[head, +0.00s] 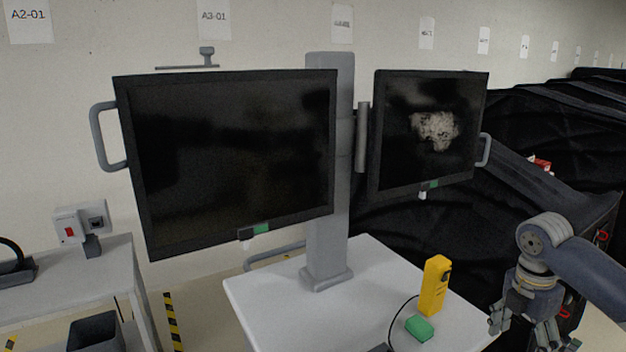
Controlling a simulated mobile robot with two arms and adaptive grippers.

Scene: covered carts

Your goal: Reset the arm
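My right arm comes in from the right edge, and its gripper (524,330) hangs down at the lower right, just beyond the right edge of the white table. Its fingers look spread with a gap between them and nothing visible in it. The lowest part of the gripper is cut off by the frame's bottom edge. My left arm and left gripper are not in view.
The white table (270,300) carries a column (328,200) with two dark monitors (235,160) (430,130). A yellow handheld device (434,286) and a green block (419,328) are near my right gripper. Black-covered carts (540,125) stand behind on the right.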

